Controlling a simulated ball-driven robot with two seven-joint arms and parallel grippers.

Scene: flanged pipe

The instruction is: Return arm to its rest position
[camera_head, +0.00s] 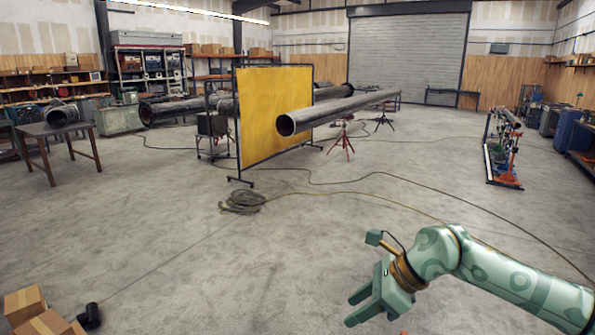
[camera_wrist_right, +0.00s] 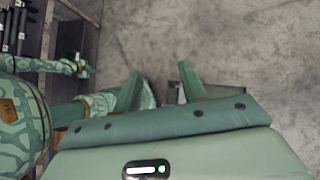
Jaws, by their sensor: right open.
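My right arm (camera_head: 470,258), pale green with darker patterns, reaches in from the lower right of the head view. Its gripper (camera_head: 352,308) points left above the concrete floor. The two fingers are apart with nothing between them. The right wrist view shows the same two green fingers (camera_wrist_right: 161,75) spread, with bare floor beyond. No object touches the right gripper. My left gripper does not show in the head view. Green patterned parts of my own body fill the left of the wrist view.
A long steel pipe (camera_head: 335,108) lies on red stands (camera_head: 342,143) beside a yellow welding screen (camera_head: 270,115). Cardboard boxes (camera_head: 27,306) sit at the lower left. A coiled cable (camera_head: 242,201) lies on the floor. The central floor is mostly clear apart from cables.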

